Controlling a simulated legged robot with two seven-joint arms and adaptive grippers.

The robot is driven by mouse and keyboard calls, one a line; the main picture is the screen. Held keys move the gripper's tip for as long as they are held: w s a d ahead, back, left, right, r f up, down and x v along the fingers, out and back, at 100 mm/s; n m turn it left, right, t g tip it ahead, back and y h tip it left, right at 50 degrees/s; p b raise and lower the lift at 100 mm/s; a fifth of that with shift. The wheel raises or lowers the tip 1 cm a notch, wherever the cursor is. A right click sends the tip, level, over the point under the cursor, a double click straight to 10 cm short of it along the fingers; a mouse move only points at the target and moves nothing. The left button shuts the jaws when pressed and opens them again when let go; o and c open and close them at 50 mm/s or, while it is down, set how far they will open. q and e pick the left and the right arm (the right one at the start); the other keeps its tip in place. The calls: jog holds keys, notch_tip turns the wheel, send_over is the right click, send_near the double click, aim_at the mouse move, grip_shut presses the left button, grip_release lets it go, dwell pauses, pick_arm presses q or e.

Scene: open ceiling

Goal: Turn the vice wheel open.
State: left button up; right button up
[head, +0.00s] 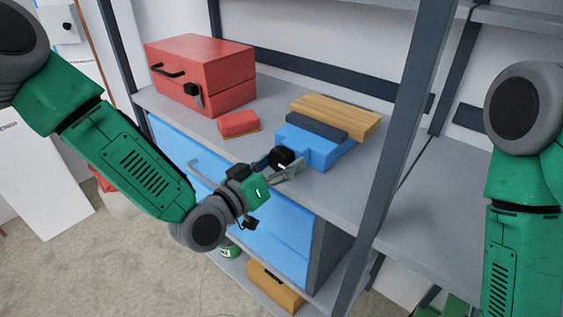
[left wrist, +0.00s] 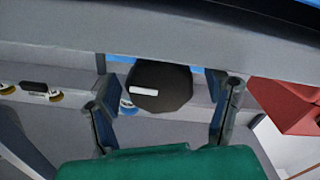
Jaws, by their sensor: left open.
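The blue vice (head: 318,150) stands on the grey shelf top, with a dark jaw bar and a wooden block (head: 335,116) along its back. Its black wheel (head: 282,157) faces the front edge of the shelf. My left gripper (head: 284,167) is at the wheel, open. In the left wrist view the dark, many-sided wheel (left wrist: 160,92), with a white bar mark on it, lies between the two spread fingers of my left gripper (left wrist: 164,95). Contact between fingers and wheel cannot be told. My right arm shows at the right edge; its gripper is out of view.
A red toolbox (head: 205,72) and a small red-and-yellow object (head: 239,123) sit left of the vice. Blue drawers (head: 270,235) are below the shelf top. A dark upright post (head: 404,130) stands right of the vice. The shelf right of the post looks bare.

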pick_arm(q)
jog(key=v, duration=1.1)
jog(key=shift+s+a, duration=0.25)
jog(key=shift+s, duration=0.05)
jog(key=shift+f, duration=0.1)
jog(key=w+d+m+p, duration=0.1)
jog(key=w+d+p, duration=0.1)
jog(key=w, duration=0.1)
jog(key=w+d+m+p, duration=0.1)
jog(key=w+d+m, duration=0.1)
jog(key=w+d, duration=0.1)
jog(key=w+d+r+m+p, duration=0.1)
jog(key=w+d+p, duration=0.1)
jog(key=w, duration=0.2)
jog(key=shift+d+m+p, duration=0.2)
jog(key=shift+m+p, duration=0.1)
jog(key=shift+m, duration=0.1)
jog(key=c, duration=1.2)
